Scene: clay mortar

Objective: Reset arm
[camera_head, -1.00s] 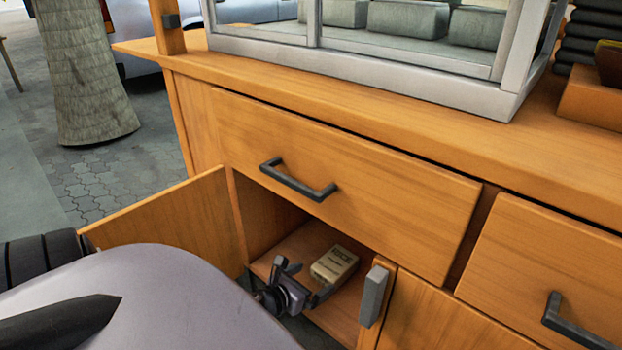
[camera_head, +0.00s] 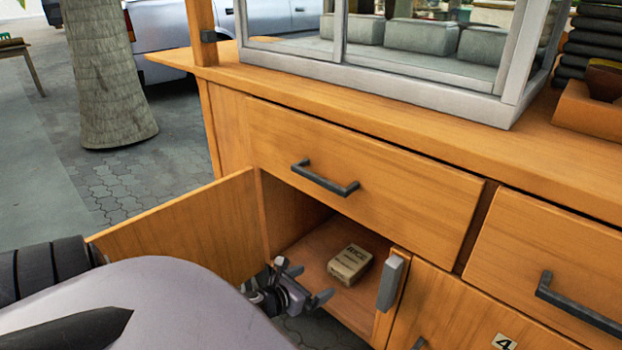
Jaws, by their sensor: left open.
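My left gripper (camera_head: 303,283) is open and empty, low in front of the open cabinet compartment. Its fingers point toward the opening, and my large grey arm link covers the lower left of the view. A small tan box marked RICE (camera_head: 349,264) lies on the compartment floor (camera_head: 330,238), beyond the gripper and apart from it. My right gripper is not in view.
The wooden cabinet door (camera_head: 185,232) stands open on the left, close to my left arm. A closed drawer (camera_head: 360,165) with a dark handle is above the compartment. A glass case (camera_head: 385,75) stands on the counter. Paving and a tree trunk (camera_head: 107,75) are at left.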

